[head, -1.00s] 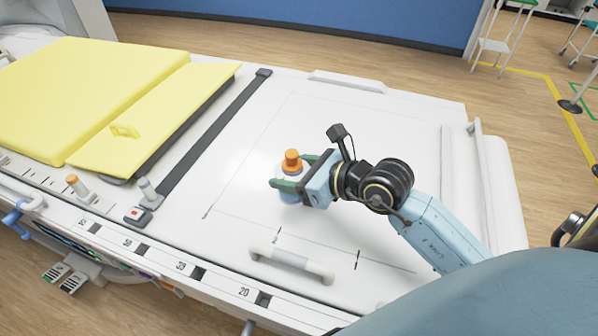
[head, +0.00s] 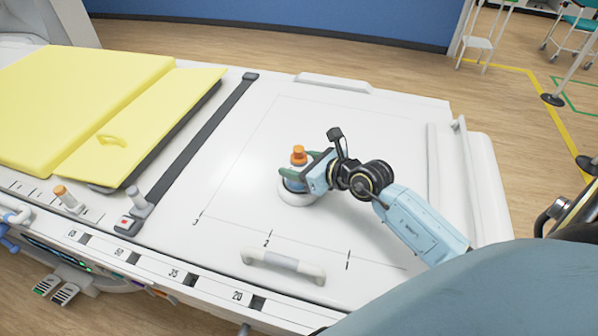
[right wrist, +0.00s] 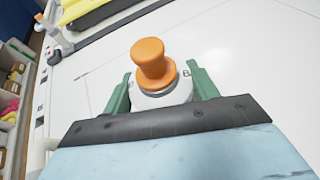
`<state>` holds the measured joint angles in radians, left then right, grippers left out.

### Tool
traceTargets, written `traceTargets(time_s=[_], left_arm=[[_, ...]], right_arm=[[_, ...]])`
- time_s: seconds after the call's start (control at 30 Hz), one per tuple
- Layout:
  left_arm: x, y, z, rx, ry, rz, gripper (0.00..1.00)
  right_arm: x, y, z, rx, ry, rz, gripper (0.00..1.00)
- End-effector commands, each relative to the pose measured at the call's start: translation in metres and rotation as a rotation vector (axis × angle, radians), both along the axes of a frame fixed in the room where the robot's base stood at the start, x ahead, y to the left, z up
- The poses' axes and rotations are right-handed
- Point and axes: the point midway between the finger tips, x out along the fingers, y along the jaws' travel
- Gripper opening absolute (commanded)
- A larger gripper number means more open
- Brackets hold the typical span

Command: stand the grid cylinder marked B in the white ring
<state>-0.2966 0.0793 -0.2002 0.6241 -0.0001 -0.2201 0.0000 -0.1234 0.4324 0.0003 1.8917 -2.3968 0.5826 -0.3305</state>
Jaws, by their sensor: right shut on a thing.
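My right gripper (head: 299,176) is shut on a cylinder with an orange knob (head: 298,155) on top. The cylinder is upright, with its pale body between the two green fingers; it also shows in the right wrist view, where the orange knob (right wrist: 152,62) rises above the fingers. The white ring (head: 298,198) shows directly below the cylinder on the white bed surface. The gripper covers part of the ring, and I cannot tell whether the cylinder's base is inside it or just above it. My left gripper is not in view.
A yellow pad (head: 80,105) and a sloping yellow flap (head: 140,125) lie at the left. A dark strap (head: 195,145) crosses the bed beside them. A white handle (head: 283,263) stands at the near edge. The surface around the ring is clear.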

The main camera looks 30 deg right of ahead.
Motion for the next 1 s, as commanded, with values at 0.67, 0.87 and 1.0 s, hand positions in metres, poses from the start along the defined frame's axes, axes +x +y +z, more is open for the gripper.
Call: traceTargets(time_s=[0.67,0.87,1.0], left_arm=[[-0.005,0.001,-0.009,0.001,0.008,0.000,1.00],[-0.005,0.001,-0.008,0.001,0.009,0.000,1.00],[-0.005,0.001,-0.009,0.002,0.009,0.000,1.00]], right_arm=[[0.000,0.000,-0.028,0.001,-0.002,0.000,0.27],[0.000,0.000,-0.028,0.000,0.001,0.000,0.80],[0.000,0.000,-0.028,0.000,0.001,0.000,0.80]])
